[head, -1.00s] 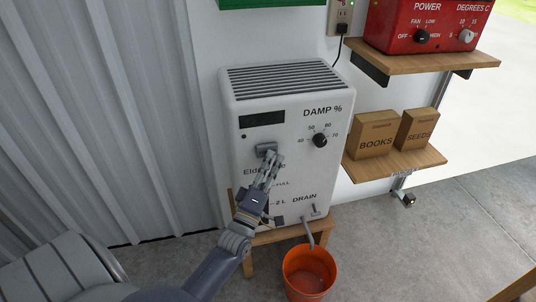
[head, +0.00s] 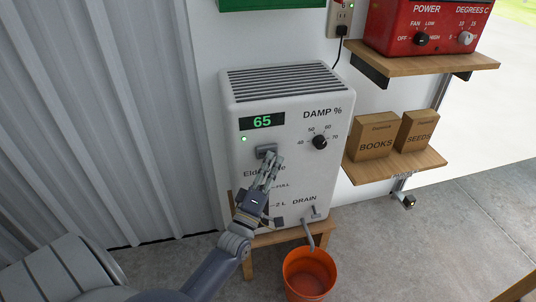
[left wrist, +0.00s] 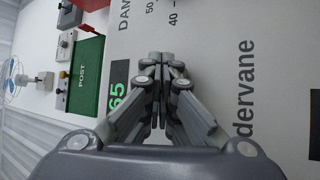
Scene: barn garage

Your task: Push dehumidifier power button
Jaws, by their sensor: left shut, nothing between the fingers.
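The white dehumidifier (head: 285,95) stands on a wooden stand against the wall. Its display (head: 262,121) is lit with a green "65", and a small green light (head: 244,139) glows below it. The grey power button (head: 266,149) sits below the display, partly covered by my left gripper (head: 274,158). The left gripper is shut and empty, its fingertips at the button's lower right edge; I cannot tell whether they touch it. In the left wrist view, the shut fingers (left wrist: 160,62) point at the white front and hide the button. My right gripper is not in view.
A black DAMP % knob (head: 320,142) is to the right. An orange bucket (head: 309,274) stands below the drain spout. Shelves at right hold a red heater (head: 425,25) and two boxes marked BOOKS (head: 376,137) and SEEDS (head: 417,131). The floor at right is open.

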